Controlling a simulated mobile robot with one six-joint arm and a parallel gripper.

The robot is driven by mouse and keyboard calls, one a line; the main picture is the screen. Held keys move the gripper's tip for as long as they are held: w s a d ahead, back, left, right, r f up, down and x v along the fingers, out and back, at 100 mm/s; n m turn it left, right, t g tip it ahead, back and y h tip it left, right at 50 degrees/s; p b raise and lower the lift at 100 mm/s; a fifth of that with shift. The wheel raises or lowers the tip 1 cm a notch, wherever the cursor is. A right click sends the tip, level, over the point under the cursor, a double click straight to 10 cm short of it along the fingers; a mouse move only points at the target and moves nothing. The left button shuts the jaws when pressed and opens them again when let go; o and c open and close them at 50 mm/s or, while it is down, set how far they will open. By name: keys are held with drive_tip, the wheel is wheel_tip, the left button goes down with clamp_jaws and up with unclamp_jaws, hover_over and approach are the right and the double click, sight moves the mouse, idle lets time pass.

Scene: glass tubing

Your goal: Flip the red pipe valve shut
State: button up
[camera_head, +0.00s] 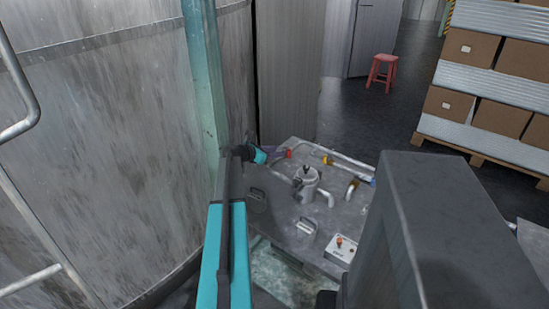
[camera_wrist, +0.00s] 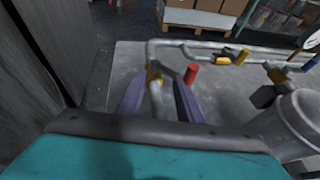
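The red valve handle (camera_head: 288,153) is a small block at the far left of the grey table. In the wrist view the red handle (camera_wrist: 191,74) stands upright, just right of and beyond the right fingertip. A brass valve body (camera_wrist: 154,76) sits on the grey pipe (camera_wrist: 158,101), which runs between the fingers in the picture. My gripper (camera_head: 273,150) is close beside the red handle on its left. In the wrist view the purple fingers of my gripper (camera_wrist: 160,76) are apart with nothing held. Whether a finger touches the handle cannot be told.
The table (camera_head: 275,206) also carries a metal vessel (camera_head: 306,180), yellow valve handles (camera_head: 327,159) and a control box (camera_head: 341,249). In the wrist view, more pipe (camera_wrist: 205,48) and a blue handle (camera_wrist: 310,65) lie right. A large tank (camera_head: 110,130) stands left of my arm.

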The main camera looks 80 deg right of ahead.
drive_tip(key=v, duration=1.3)
drive_tip(key=shift+w+a+b, duration=0.15)
drive_tip(key=shift+a+b, duration=0.05)
drive_tip(key=shift+b, duration=0.1)
drive_tip(key=shift+w, duration=0.1)
